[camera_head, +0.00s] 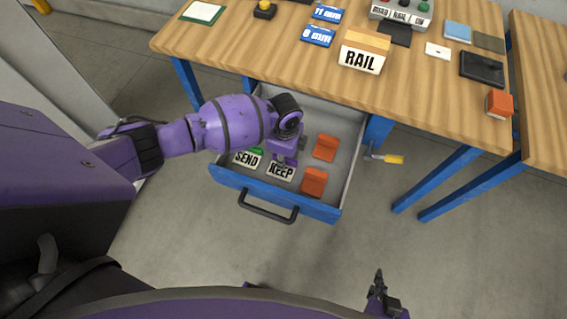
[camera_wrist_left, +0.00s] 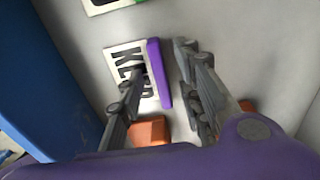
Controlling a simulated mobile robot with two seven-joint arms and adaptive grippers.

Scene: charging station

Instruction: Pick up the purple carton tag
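The purple carton tag, with a white face lettered KEEP (camera_head: 281,172), is in the open drawer (camera_head: 268,198), near its front. In the left wrist view its purple edge (camera_wrist_left: 159,73) lies between the two fingers of my left gripper (camera_wrist_left: 158,75). In the head view my left gripper (camera_head: 285,159) is over the tag and hides part of it. The fingers are spread, one over the white face and one beyond the purple edge, with a gap on that side. My right gripper (camera_head: 381,291) is at the bottom of the head view, away from the drawer; its opening is unclear.
A green tag lettered SEND (camera_head: 247,158) lies left of the KEEP tag. Orange blocks (camera_head: 314,182) (camera_head: 325,148) lie to its right. The blue drawer front with a dark handle (camera_head: 268,207) borders it. A RAIL block (camera_head: 362,58) and other items stand on the wooden table (camera_head: 270,60).

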